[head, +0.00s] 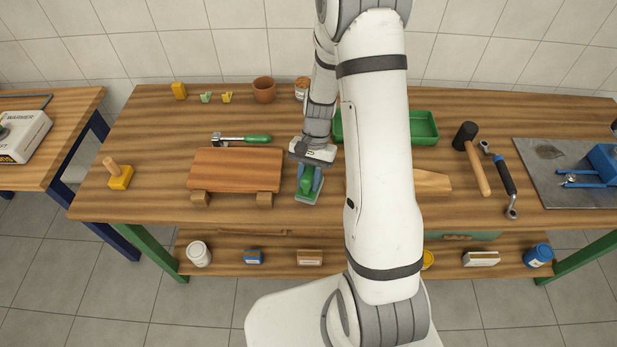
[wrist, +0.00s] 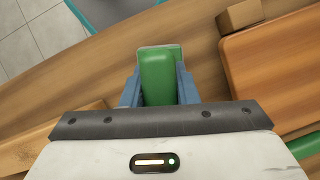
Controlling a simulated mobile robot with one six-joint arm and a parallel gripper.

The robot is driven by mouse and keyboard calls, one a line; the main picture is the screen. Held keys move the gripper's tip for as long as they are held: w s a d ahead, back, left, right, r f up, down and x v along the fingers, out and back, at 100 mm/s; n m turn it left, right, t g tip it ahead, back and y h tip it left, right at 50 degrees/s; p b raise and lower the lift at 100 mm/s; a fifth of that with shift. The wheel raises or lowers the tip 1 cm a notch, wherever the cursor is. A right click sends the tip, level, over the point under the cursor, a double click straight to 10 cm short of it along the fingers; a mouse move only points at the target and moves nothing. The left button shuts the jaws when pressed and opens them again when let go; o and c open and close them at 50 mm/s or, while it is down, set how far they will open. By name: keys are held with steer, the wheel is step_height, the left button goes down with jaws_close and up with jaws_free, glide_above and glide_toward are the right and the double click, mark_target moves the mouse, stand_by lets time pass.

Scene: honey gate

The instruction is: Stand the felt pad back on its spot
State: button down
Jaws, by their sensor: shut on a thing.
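The felt pad (head: 309,188), as I take it, is a green block-shaped handle on a flat grey-green base. My gripper (head: 311,176) points down and is shut on its green handle, just right of the raised wooden board. In the wrist view the green handle (wrist: 158,76) sits between the two blue-grey fingers of my gripper (wrist: 159,88), and a strip of the pale base shows beyond it. I cannot tell whether the base touches the bench. No marked spot for the pad stands out; my arm hides part of the bench.
The raised wooden board (head: 236,168) stands close on the left, with a green-handled tool (head: 243,139) behind it. A green tray (head: 424,127), a wooden wedge (head: 432,182) and a mallet (head: 471,158) lie to the right. A yellow block with a peg (head: 121,177) stands far left.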

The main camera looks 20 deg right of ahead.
steer(key=shift+f+b, duration=0.55)
steer(key=shift+f, duration=0.3)
steer(key=c, duration=1.1)
jaws_free()
steer(key=shift+o, duration=0.2)
steer(key=shift+r, duration=0.1)
steer(key=shift+p+v, duration=2.65)
steer(key=shift+v, duration=1.3)
